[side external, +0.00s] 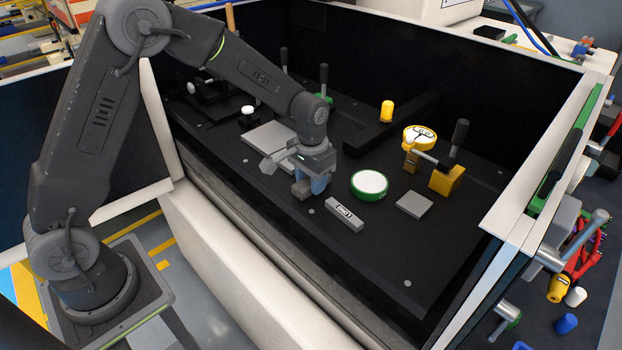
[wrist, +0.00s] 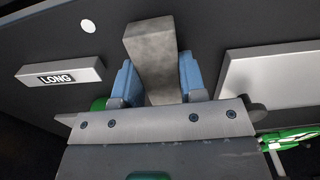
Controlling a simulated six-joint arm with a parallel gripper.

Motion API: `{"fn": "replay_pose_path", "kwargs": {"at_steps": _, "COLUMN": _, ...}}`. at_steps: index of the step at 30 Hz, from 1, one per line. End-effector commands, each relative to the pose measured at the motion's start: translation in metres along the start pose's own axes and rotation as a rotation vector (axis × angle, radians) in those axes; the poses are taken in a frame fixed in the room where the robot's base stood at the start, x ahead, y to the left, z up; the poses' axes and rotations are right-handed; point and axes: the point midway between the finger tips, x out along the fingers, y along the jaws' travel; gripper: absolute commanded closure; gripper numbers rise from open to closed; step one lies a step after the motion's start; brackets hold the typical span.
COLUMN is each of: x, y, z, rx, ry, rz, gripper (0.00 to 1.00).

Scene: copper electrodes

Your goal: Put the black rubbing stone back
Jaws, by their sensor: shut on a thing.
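My gripper (side external: 312,186) has blue finger pads and is shut on a rough-faced block (wrist: 150,50). The block sits between the two pads in the wrist view and sticks out past them. It looks grey rather than black, with a stone-like surface. In the side view my gripper is low over the black floor of the bin, and the block is partly hidden by the fingers. I cannot tell whether the block touches the floor.
A grey bar marked LONG (side external: 344,214) lies near the gripper. A green-rimmed disc (side external: 369,186), grey square plate (side external: 414,204), yellow block (side external: 446,180) and yellow gauge (side external: 420,138) stand to the right. A light grey plate (side external: 268,140) lies behind left. The front right floor is clear.

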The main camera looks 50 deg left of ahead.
Motion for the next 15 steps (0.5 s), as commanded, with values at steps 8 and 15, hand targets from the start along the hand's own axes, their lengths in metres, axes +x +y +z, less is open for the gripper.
{"fn": "replay_pose_path", "kwargs": {"at_steps": 8, "x": 0.0009, "y": -0.0002, "z": -0.0001, "rx": 0.000, "ry": 0.001, "rz": 0.000, "gripper": 0.84}}
{"fn": "replay_pose_path", "kwargs": {"at_steps": 15, "x": 0.0034, "y": -0.0003, "z": 0.0001, "rx": 0.000, "ry": 0.000, "rz": 0.000, "gripper": 0.48}}
